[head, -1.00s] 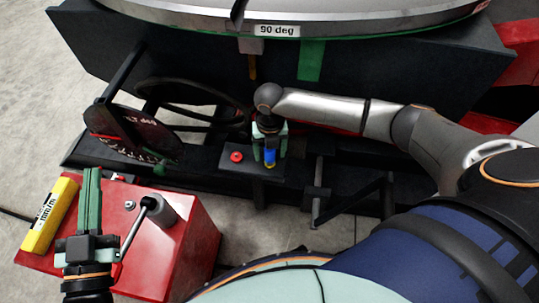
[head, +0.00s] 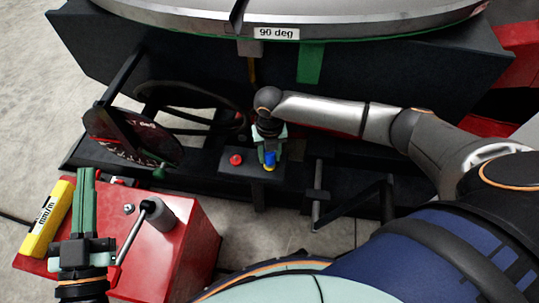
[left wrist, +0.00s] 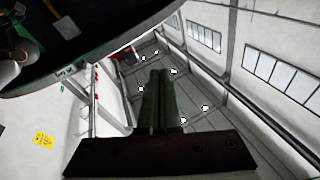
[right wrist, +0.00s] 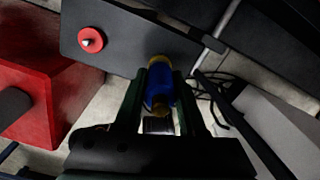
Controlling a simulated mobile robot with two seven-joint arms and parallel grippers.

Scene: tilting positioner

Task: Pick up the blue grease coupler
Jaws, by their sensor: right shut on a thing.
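The blue grease coupler (head: 270,159), with a yellow end, is at the right part of a small dark shelf in the head view. My right gripper (head: 269,153) reaches down over it and is shut on it. In the right wrist view the coupler (right wrist: 160,86) sits between the two green fingers (right wrist: 158,92). I cannot tell whether its lower end still touches the shelf. My left gripper (head: 87,175) is over the red box at the lower left, its fingers together and empty. The left wrist view also shows these fingers (left wrist: 158,95) side by side.
A red round piece (head: 236,160) lies on the dark shelf (head: 255,178), left of the coupler. A red box (head: 180,240) with a crank and a yellow level (head: 46,220) are at lower left. A dial (head: 130,136) and handwheel stand behind. The round table (head: 350,22) is above.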

